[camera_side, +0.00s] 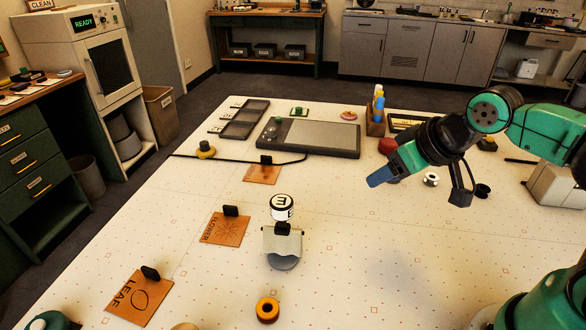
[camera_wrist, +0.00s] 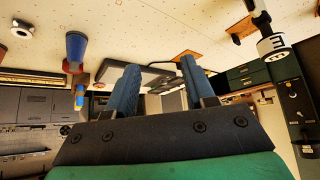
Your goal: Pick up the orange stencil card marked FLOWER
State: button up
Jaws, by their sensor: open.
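The orange card marked FLOWER (camera_side: 222,232) lies flat on the pale table in the side view, with a black clip or grip (camera_side: 231,211) at its upper edge. Another orange card marked LEAF (camera_side: 138,300) lies nearer the front left, and a third orange card (camera_side: 262,174) lies farther back, its marking too small to read. My gripper (camera_side: 377,179) is above the table, well to the right of the FLOWER card and apart from it. In the wrist view my gripper (camera_wrist: 158,84) shows two blue fingers spread with nothing between them. An orange card (camera_wrist: 241,28) shows there too, its marking unreadable.
A white-and-black cylinder marked with a letter (camera_side: 282,207) stands on a draped holder right of the FLOWER card. An orange ring (camera_side: 267,310) lies in front. A grey panel (camera_side: 325,139) and a pen holder (camera_side: 376,118) stand behind. The table between gripper and cylinder is clear.

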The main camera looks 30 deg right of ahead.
jog(key=m+t+y, duration=0.1)
jog(key=m+y, duration=0.7)
jog(key=m, duration=1.2)
send_over(229, 206)
jog(key=s+d, duration=0.3)
jog(key=d, duration=0.2)
notch_tip(229, 206, down, 6)
jog(key=shift+d+f, duration=0.1)
jog(key=shift+f, duration=0.15)
jog(key=a+f+m, duration=0.1)
jog(key=f+m, duration=0.1)
jog(key=a+f+m+y, duration=0.1)
jog(key=m, duration=0.1)
jog(key=w+f+m+t, duration=0.1)
jog(key=f+m, duration=0.1)
jog(key=shift+a+f+y, duration=0.3)
jog(key=shift+a+y, duration=0.1)
jog(key=shift+m, duration=0.3)
jog(key=shift+x, duration=2.8)
grip_shut()
